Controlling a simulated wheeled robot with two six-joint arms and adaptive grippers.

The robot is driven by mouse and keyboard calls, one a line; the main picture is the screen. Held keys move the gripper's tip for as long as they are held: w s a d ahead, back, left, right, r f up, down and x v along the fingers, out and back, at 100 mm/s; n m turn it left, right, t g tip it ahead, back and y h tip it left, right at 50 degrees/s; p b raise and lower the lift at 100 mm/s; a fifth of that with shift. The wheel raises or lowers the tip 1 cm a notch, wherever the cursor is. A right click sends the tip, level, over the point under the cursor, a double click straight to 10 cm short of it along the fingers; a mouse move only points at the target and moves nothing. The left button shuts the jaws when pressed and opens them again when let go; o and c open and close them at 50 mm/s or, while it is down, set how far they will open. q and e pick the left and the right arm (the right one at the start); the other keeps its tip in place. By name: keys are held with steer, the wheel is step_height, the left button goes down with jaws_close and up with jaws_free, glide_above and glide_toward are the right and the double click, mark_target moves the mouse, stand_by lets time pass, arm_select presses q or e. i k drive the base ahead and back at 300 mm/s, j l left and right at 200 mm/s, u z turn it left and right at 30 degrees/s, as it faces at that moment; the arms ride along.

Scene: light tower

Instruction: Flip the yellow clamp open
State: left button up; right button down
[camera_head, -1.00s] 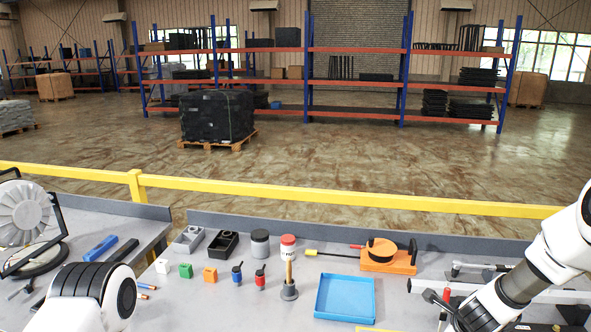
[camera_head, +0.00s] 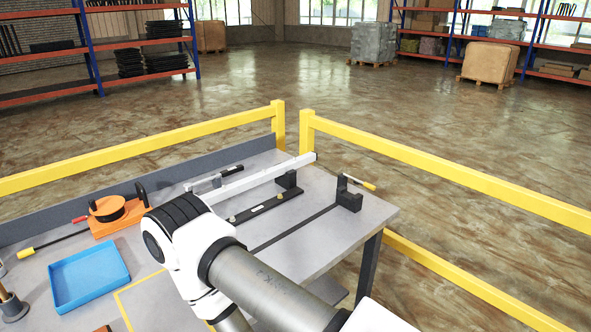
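The yellow clamp (camera_head: 349,199) stands near the right end of the grey table. It has a black base with an upright part, and a thin lever with a yellow grip (camera_head: 369,185) slants slightly down to the right from its top. No gripper is near it or touching it. A bent arm of mine fills the lower middle of the view, left of the clamp. Neither gripper shows in this view.
A long white bar (camera_head: 262,177), a black bar (camera_head: 265,207) and a black-handled silver clamp (camera_head: 214,181) lie left of the yellow clamp. A blue tray (camera_head: 90,278) and an orange holder (camera_head: 117,217) are farther left. Yellow rails (camera_head: 445,183) run beyond the table.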

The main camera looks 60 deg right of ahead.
mark_target(356, 181)
steer(key=l+z, duration=0.1)
steer(key=z, duration=0.35)
steer(key=l+z, duration=0.15)
steer(key=z, duration=0.35)
steer(key=l+z, duration=0.1)
steer(key=z, duration=0.35)
steer(key=l+z, duration=0.15)
steer(key=z, duration=0.3)
steer(key=i+l+z, duration=0.1)
steer(key=l, duration=0.3)
steer(key=i, duration=0.05)
